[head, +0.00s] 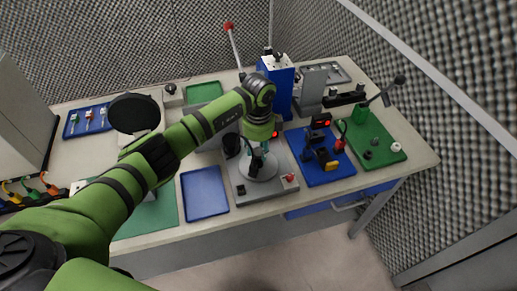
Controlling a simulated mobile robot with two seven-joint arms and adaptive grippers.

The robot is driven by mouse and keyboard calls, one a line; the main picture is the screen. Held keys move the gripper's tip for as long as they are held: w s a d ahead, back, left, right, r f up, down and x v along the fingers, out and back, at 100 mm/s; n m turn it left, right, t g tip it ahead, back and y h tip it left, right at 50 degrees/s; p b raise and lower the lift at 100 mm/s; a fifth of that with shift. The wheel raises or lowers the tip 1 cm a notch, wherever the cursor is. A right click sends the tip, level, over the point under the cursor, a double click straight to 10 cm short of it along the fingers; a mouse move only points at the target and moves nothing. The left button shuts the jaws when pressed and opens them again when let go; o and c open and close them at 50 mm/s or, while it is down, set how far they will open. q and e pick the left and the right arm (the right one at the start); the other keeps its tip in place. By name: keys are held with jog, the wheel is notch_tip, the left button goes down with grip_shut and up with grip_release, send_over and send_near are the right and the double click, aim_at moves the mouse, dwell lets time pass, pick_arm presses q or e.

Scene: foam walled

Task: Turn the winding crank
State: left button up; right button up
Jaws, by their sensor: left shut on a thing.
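My left arm reaches in from the left, and my left gripper (257,168) points down over a grey base plate (246,198) with a pale round disc (270,173) on it. The gripper is shut on a small dark part at the disc, which I take to be the handle of the winding crank. The fingers and wrist hide most of that part, so its shape and angle cannot be told. My right gripper is not in view.
A blue press (278,82) with a red-knobbed lever (228,27) stands behind. A blue mat (337,174) with yellow and black parts and a green mat (385,152) lie to the right. An empty blue tray (205,194) lies left of the base plate. Foam walls close the back and right.

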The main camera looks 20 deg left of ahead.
pick_arm(q)
jog(key=shift+f+m+b, duration=0.15)
jog(key=shift+m+b, duration=0.9)
jog(key=shift+m, duration=0.65)
jog(key=shift+m+b, duration=1.25)
jog(key=shift+m, duration=0.45)
jog(key=shift+m+b, duration=2.9)
jog(key=shift+m, duration=0.7)
jog(key=shift+m+b, duration=1.3)
jog(key=shift+m, duration=0.4)
jog(key=shift+m+b, duration=1.15)
jog(key=shift+m, duration=0.45)
jog(key=shift+m+b, duration=0.85)
jog(key=shift+m, duration=0.85)
jog(key=shift+m+b, duration=0.6)
jog(key=shift+m, duration=0.8)
jog(key=shift+m+b, duration=0.5)
jog(key=shift+m, duration=1.2)
jog(key=shift+m+b, duration=0.3)
jog(key=shift+m, duration=3.3)
jog(key=shift+m+b, duration=0.35)
jog(key=shift+m, duration=9.55)
